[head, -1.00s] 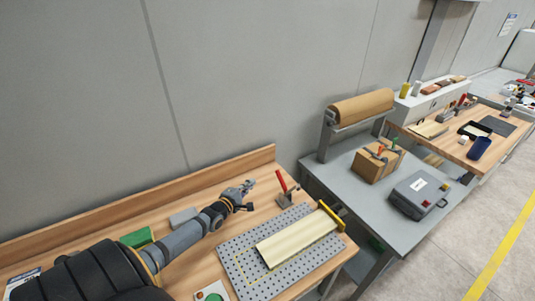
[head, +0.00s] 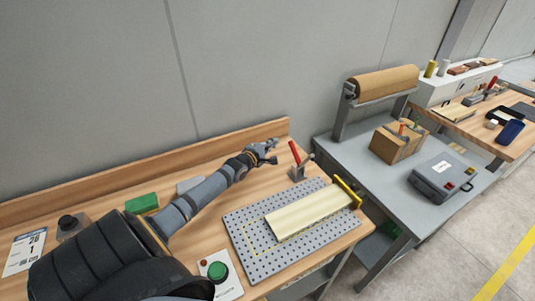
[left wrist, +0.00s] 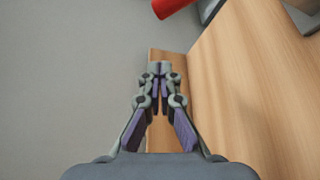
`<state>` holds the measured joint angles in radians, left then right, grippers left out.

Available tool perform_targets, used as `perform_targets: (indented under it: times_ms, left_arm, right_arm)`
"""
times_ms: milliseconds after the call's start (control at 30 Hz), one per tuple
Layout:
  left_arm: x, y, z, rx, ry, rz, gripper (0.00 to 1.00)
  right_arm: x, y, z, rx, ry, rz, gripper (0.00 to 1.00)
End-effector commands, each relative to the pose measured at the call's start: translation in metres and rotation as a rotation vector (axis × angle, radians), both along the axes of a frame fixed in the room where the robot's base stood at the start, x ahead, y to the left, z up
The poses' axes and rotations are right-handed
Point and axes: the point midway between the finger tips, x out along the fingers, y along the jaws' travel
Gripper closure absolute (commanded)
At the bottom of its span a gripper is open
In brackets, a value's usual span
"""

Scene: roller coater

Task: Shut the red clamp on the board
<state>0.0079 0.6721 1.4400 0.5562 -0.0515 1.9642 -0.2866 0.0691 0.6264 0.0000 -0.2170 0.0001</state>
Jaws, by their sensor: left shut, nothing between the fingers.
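The red clamp (head: 295,152) stands at the back edge of the perforated plate, its red handle raised and leaning up to the left. The red handle (left wrist: 172,6) also shows at the top of the left wrist view. A pale board (head: 308,212) lies on the perforated plate (head: 262,262), with a yellow-edged piece at its right end. My left gripper (head: 272,150) is just left of the clamp handle, above the back of the bench, apart from the handle. Its fingers (left wrist: 160,72) are closed together and empty. My right gripper is not in view.
A low wooden back rail (head: 225,142) runs along the wall. To the right, a grey table holds a paper roll (head: 386,82), a carton (head: 396,145) and a grey case (head: 442,178).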

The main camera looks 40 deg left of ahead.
Motion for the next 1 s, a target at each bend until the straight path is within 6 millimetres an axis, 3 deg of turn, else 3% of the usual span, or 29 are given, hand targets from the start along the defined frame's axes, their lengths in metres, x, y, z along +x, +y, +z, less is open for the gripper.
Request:
perform_targets:
  times_ms: [33, 267, 300, 333, 533, 700, 1000]
  left_arm:
    - [0.005, 0.000, -0.008, 0.001, -0.002, -0.001, 1.00]
    - [0.029, 0.003, -0.010, 0.000, -0.003, 0.000, 1.00]
    - [0.027, -0.002, 0.004, 0.000, 0.001, 0.000, 1.00]
    - [0.026, -0.005, 0.007, -0.001, 0.002, 0.000, 1.00]
    - [0.022, -0.023, 0.011, -0.001, 0.002, 0.001, 1.00]
    - [0.019, -0.033, 0.011, -0.001, 0.002, 0.001, 1.00]
    - [0.019, -0.035, 0.008, 0.001, 0.001, 0.000, 1.00]
  right_arm:
    - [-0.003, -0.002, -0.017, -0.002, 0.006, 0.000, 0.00]
    - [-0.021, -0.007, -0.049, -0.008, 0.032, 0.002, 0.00]
    - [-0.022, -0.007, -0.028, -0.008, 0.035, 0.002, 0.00]
    - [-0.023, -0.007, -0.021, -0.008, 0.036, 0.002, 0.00]
    - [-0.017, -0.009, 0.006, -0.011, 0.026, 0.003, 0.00]
    - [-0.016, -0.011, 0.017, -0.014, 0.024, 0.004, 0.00]
    - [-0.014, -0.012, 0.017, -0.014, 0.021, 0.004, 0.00]
